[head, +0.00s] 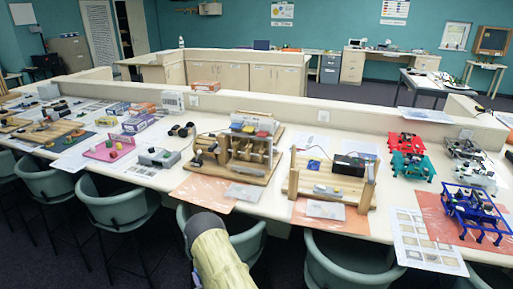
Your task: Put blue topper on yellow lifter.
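A blue frame-like device (474,213) stands on an orange sheet near the right end of the long counter; I cannot tell whether it is the blue topper. I cannot make out a yellow lifter for certain. A wooden device with two posts and a black box (333,181) stands right of centre and has small yellow parts. A yellowish part of my own arm (219,262) with a dark end rises at the bottom centre, in front of the counter. No gripper fingers show.
The long white counter (392,232) is crowded. A larger wooden machine (238,150) stands at the centre, with red (405,142) and teal (413,166) frames at right. A pink board (110,149) lies at left. Green chairs (118,212) line the near side.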

